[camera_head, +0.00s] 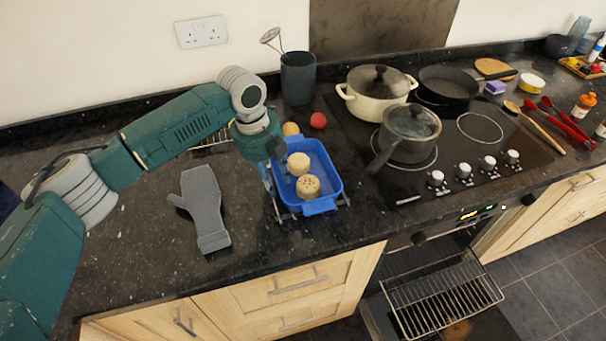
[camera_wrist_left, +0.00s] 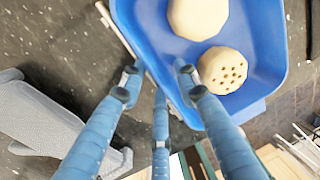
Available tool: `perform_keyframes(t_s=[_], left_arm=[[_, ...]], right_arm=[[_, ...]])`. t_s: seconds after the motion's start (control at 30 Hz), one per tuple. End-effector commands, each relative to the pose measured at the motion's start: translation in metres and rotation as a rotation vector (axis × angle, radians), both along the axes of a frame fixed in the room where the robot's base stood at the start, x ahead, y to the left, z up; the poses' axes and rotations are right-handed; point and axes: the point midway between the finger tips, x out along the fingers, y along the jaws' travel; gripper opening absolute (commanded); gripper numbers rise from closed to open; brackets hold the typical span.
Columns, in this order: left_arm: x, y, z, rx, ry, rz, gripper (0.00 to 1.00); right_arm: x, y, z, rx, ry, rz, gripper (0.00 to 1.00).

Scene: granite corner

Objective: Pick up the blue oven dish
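The blue oven dish (camera_head: 325,160) sits on a wire rack (camera_head: 286,216) on the dark counter, left of the hob. Two pale round baked pieces (camera_head: 307,186) lie in it, one dotted on top. My left gripper (camera_head: 266,178) is at the dish's left side, pointing down. In the left wrist view, my left gripper's fingers (camera_wrist_left: 158,78) are spread apart around the edge of the dish (camera_wrist_left: 262,45). One finger reaches over the inside and the others are outside. Whether they touch the wall is unclear. My right gripper is not in view.
A grey oven mitt (camera_head: 204,208) lies left of the dish. A red ball-shaped item (camera_head: 318,120) and a dark utensil pot (camera_head: 298,78) stand behind it. A saucepan (camera_head: 409,133) is close on the right, its handle toward the dish. The oven below is open, with its rack (camera_head: 440,297) out.

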Motion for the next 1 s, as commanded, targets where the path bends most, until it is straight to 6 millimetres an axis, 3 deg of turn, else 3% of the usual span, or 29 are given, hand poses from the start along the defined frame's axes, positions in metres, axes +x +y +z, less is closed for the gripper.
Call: perform_keyframes(t_s=[0.03,0.2,0.77,1.0], left_arm=[[0.000,0.000,0.000,0.000,0.000,0.000,0.31],[0.000,0.000,0.000,0.000,0.000,0.000,0.00],[0.001,-0.001,0.006,-0.004,-0.004,0.000,0.00],[0.002,-0.001,0.032,-0.006,-0.007,0.000,0.00]], right_arm=[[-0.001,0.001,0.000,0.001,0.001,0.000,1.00],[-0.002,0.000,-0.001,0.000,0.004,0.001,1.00],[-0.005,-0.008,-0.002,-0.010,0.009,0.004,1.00],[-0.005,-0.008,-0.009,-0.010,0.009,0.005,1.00]])
